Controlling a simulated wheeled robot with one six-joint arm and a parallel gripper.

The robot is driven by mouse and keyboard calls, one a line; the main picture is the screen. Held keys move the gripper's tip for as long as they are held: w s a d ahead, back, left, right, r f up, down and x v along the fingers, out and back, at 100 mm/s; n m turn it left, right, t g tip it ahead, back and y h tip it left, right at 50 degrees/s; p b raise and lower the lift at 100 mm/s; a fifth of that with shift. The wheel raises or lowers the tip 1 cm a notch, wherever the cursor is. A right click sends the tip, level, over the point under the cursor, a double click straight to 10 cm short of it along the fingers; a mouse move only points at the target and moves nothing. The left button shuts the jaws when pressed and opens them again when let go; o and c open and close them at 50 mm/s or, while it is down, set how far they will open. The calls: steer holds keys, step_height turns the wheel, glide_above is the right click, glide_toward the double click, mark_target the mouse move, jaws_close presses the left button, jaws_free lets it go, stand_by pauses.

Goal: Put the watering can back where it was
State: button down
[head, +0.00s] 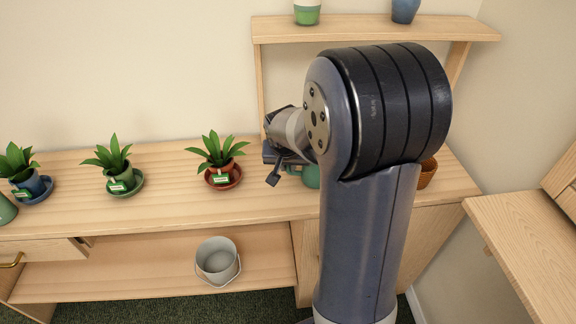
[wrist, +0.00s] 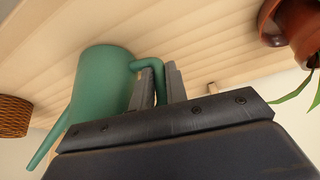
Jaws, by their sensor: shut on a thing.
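The green watering can (wrist: 102,82) shows in the wrist view, its spout pointing to the lower left of the picture. My gripper (wrist: 160,82) is shut on the can's handle, with one finger on each side of it. In the head view, a small part of the watering can (head: 311,177) shows above the sideboard (head: 180,207), between my gripper (head: 284,168) and my arm. My arm hides most of it. I cannot tell whether its base touches the wood.
A plant in a red-brown pot (head: 222,175) stands left of my gripper, with two more potted plants further left. A woven basket (head: 427,172) is right of my arm. A raised shelf (head: 365,30) holds pots above. A grey bucket (head: 217,261) stands below.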

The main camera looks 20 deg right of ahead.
steer(key=shift+f, duration=0.15)
steer(key=c, duration=1.4)
jaws_free()
steer(key=shift+r, duration=0.3)
steer(key=v, duration=1.1)
steer(key=shift+s+r+p, duration=0.2)
steer(key=shift+r+p, duration=0.1)
steer(key=shift+p, duration=0.15)
steer(key=shift+a, duration=0.1)
